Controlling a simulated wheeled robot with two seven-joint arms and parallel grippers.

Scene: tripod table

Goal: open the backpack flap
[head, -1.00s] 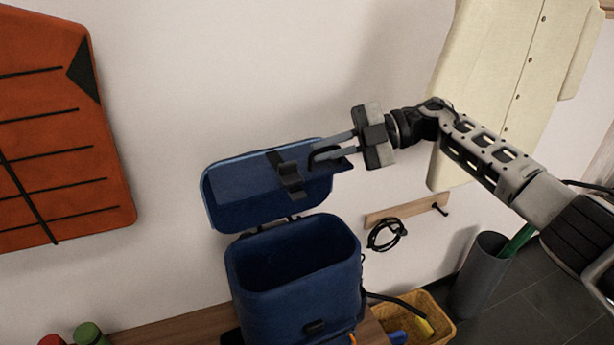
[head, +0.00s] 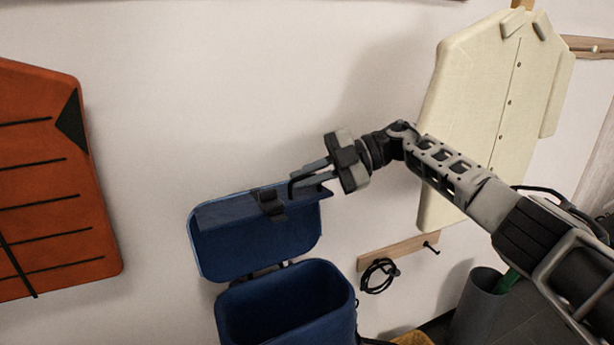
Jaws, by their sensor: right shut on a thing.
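The blue backpack (head: 338,326) stands at the bottom middle of the head view, its dark inside showing from above. Its flap (head: 255,245) is raised and stands up behind the opening, joined at the back edge. A black strap with a buckle (head: 270,203) sits at the flap's upper edge. My right gripper (head: 308,181) is at the flap's upper right corner, its fingers shut on the flap's edge. The backpack's lower part is cut off by the picture's edge. My left gripper is not in view.
A white wall is close behind the flap. A wooden hook rail (head: 398,252) holds a black cable (head: 378,276). A grey bin (head: 478,308) stands at lower right.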

